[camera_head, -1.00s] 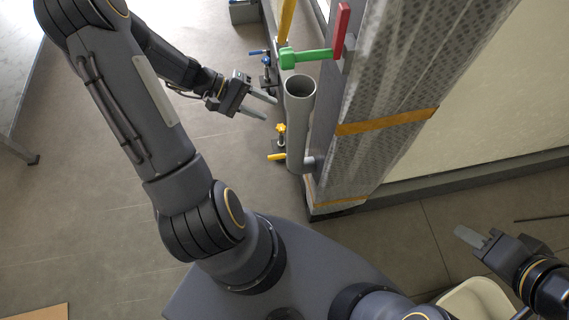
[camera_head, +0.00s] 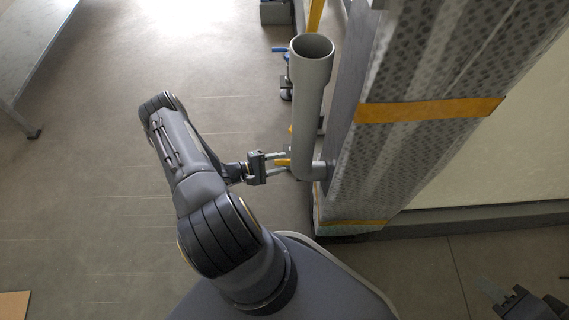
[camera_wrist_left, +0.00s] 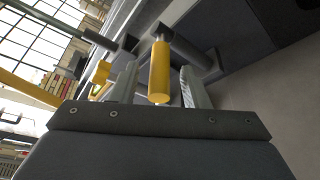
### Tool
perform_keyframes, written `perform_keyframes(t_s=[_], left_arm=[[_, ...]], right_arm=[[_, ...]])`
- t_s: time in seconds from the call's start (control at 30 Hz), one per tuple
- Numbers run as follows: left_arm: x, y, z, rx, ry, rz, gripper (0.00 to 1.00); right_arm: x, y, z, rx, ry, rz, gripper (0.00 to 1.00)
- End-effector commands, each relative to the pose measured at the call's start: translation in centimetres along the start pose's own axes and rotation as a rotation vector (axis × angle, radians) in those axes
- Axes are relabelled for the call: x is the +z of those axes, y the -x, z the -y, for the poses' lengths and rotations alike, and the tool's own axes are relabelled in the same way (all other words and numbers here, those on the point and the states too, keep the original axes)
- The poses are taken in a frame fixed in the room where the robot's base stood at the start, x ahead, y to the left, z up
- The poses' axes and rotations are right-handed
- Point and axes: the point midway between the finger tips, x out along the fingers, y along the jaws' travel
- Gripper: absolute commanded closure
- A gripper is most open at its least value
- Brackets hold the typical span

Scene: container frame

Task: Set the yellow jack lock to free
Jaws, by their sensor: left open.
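The yellow jack's lock lever (camera_head: 282,163) sticks out to the left near the foot of the grey upright tube in the head view. In the left wrist view, the yellow lever (camera_wrist_left: 160,74) stands between the two fingers, with a gap visible on both sides. My left gripper (camera_head: 280,163) is open around the lever; its fingertips reach close to the tube's base. Most of the jack is hidden behind the tube; a yellow part of it (camera_wrist_left: 100,80) shows left of the fingers in the wrist view. My right gripper (camera_head: 494,290) is at the lower right, dark and partly cut off.
The grey tube (camera_head: 311,110) stands just right of my left gripper, beside the patterned frame column (camera_head: 400,140) with orange bands. A blue-handled jack (camera_head: 283,70) is farther back.

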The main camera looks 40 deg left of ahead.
Motion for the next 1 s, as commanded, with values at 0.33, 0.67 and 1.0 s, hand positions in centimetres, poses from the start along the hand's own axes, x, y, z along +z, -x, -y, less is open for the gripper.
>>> perform_keyframes(t_s=[0.33, 0.67, 1.0], left_arm=[[0.1, -2.3, 0.0, -0.001, 0.0, 0.002, 0.59], [0.1, -2.3, 0.0, -0.001, 0.0, 0.001, 0.81], [0.0, -2.2, 0.0, -0.002, 0.0, 0.001, 1.0]], right_arm=[[0.3, -0.6, -0.3, 0.0, 0.0, 0.0, 0.64], [0.3, -0.6, -0.3, 0.0, 0.0, 0.0, 0.64], [0.3, -0.6, -0.3, 0.0, 0.0, 0.0, 0.64]])
